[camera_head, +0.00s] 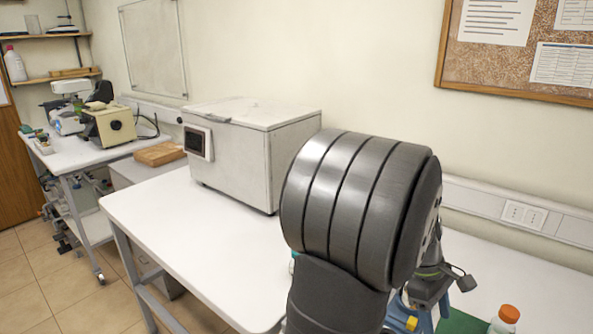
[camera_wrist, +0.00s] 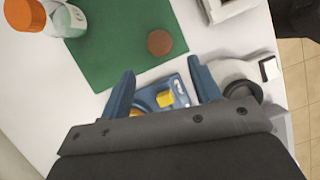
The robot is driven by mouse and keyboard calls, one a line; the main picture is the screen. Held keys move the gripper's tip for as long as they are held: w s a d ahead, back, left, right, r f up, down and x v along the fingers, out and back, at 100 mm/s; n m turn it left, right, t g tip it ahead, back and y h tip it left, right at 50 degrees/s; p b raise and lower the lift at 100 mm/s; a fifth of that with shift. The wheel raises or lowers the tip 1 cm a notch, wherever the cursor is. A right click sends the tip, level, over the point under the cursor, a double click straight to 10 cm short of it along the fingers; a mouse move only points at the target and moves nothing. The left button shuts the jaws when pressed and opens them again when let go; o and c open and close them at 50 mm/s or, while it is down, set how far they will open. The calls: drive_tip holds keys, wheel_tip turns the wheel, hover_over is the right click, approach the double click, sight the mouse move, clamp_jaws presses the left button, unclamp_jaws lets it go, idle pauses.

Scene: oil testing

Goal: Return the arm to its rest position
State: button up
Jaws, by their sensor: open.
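My gripper (camera_wrist: 160,68) shows in the wrist view as two blue fingers spread apart, with nothing held between them. It is above the white table near the front edge of a green mat (camera_wrist: 105,45). A blue device with a yellow block (camera_wrist: 165,98) lies below and between the fingers, partly hidden by my gripper body. In the head view my large grey arm link fills the centre right and hides most of the gripper and the table behind it.
A bottle with an orange cap (camera_wrist: 24,15) stands left of my gripper; its cap also shows in the head view (camera_head: 508,314). A brown disc (camera_wrist: 159,43) lies on the mat. A pale round device (camera_wrist: 235,72) is close right. A white lidded box (camera_head: 240,150) stands left of my arm.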

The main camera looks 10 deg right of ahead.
drive_tip(key=x, duration=0.8)
drive_tip(key=shift+s+f, duration=0.1)
drive_tip(key=shift+f, duration=0.2)
wheel_tip(320, 180, up, 3)
drive_tip(key=shift+r, duration=0.75)
